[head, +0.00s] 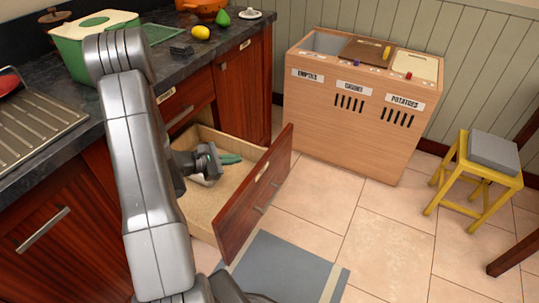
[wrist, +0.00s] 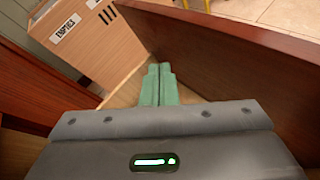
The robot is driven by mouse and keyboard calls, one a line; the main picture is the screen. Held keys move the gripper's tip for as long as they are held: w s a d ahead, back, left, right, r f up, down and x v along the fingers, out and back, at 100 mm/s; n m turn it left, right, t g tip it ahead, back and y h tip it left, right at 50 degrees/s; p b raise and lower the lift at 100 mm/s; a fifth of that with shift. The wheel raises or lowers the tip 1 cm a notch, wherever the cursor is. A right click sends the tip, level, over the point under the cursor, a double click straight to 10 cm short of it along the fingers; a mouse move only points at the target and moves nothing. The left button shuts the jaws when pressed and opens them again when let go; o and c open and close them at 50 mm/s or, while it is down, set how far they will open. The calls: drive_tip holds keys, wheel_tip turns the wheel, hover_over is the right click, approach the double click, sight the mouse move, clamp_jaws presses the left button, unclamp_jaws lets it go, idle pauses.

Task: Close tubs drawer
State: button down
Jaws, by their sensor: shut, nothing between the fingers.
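The tubs drawer is pulled well out of the red-brown cabinet, with its wooden front (head: 257,196) standing clear of the cabinet face. Its pale floor (head: 203,205) is partly hidden by my arm. My gripper (head: 238,159) is over the open drawer, with its green fingers pointing toward the far part of the front panel. In the wrist view, my gripper (wrist: 158,68) has both fingers together and empty, with the inner face of the drawer front (wrist: 220,55) to their right. A small whitish object (head: 205,181) lies under my gripper, mostly hidden.
A wooden bin unit (head: 348,125) stands beyond the drawer and also shows in the wrist view (wrist: 103,50). A yellow stool (head: 478,170) stands at the right. A grey mat (head: 275,270) lies in front of the drawer. The counter (head: 205,47) holds a green box and several foods.

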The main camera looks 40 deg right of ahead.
drive_tip(key=s+d+r+m+g+y+p, duration=0.1)
drive_tip(key=s+d+r+m+g+y, duration=0.2)
drive_tip(key=s+m, duration=0.45)
drive_tip(key=s+d+r+m+g+y, duration=0.1)
drive_tip(key=s+d+m+g+y, duration=0.4)
drive_tip(key=s, duration=0.4)
drive_tip(key=s+a+f+m+t+y, duration=0.2)
drive_tip(key=s+a+m+t+y, duration=0.15)
drive_tip(key=s+m+y, duration=0.9)
drive_tip(key=w+d+r+m+t+h+b, duration=0.1)
drive_tip(key=w+d+r+m+t+h, duration=0.2)
drive_tip(key=m+t, duration=0.55)
drive_tip(key=w+d+r+m+t+b, duration=0.1)
drive_tip(key=w+d+r+m+t, duration=0.3)
drive_tip(key=m+t, duration=0.45)
drive_tip(key=m+g+b, duration=0.1)
drive_tip(key=b, duration=0.1)
approach(263, 167)
drive_tip(key=x, duration=0.5)
drive_tip(key=shift+s+d+f, duration=0.1)
drive_tip(key=shift+d+f, duration=0.05)
drive_tip(key=shift+f, duration=0.3)
drive_tip(key=shift+w+m, duration=0.3)
drive_tip(key=shift+w, duration=0.2)
drive_tip(key=shift+a, duration=0.25)
